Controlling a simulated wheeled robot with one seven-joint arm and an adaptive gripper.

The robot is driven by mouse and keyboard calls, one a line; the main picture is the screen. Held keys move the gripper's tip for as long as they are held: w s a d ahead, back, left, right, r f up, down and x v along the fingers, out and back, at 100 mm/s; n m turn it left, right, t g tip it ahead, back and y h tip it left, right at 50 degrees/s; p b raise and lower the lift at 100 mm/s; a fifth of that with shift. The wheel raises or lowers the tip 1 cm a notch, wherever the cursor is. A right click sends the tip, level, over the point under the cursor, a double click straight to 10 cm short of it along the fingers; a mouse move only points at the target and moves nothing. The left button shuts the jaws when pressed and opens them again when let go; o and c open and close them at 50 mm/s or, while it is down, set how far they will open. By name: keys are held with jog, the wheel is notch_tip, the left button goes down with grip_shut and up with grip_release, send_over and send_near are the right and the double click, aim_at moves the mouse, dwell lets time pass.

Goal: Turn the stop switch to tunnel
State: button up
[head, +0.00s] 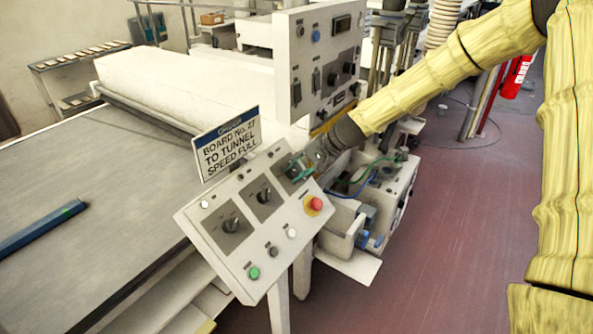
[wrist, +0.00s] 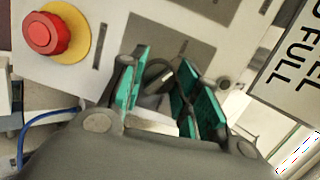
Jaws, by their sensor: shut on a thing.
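A pale sloping control panel (head: 258,262) carries three dark rotary switches on grey plates in a diagonal row. The lower left switch (head: 231,224) and the middle switch (head: 264,195) are uncovered. My gripper (head: 299,169) is at the upper right one and mostly hides it in the head view. In the wrist view, the teal-padded fingers of my gripper (wrist: 168,84) are shut on that dark switch knob (wrist: 158,74), one finger on each side. The switch labels are too small to read, so I cannot tell its setting.
A red stop button (head: 314,204) with a yellow collar sits beside the gripped switch. A green button (head: 254,273) is lower down. A sign (head: 228,145) reading "Board No. 27 to tunnel speed full" stands behind the panel. A conveyor bed (head: 90,215) lies left; open floor lies right.

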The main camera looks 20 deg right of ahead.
jog(key=m+b, duration=0.1)
jog(key=m, duration=0.3)
jog(key=shift+f+y, duration=0.2)
jog(key=shift+y, duration=0.1)
jog(key=m+t, duration=0.1)
jog(key=m, duration=0.4)
jog(key=shift+b, duration=0.4)
jog(key=m+t+b, duration=0.1)
jog(key=m, duration=0.4)
jog(key=shift+b, duration=0.4)
jog(key=shift+m+t+b, duration=0.4)
jog(key=shift+m+b, duration=0.1)
jog(key=shift+m, duration=0.9)
jog(key=shift+d+r, duration=0.1)
jog(key=o, duration=1)
jog(key=shift+s+r, duration=0.1)
jog(key=shift+r, duration=0.05)
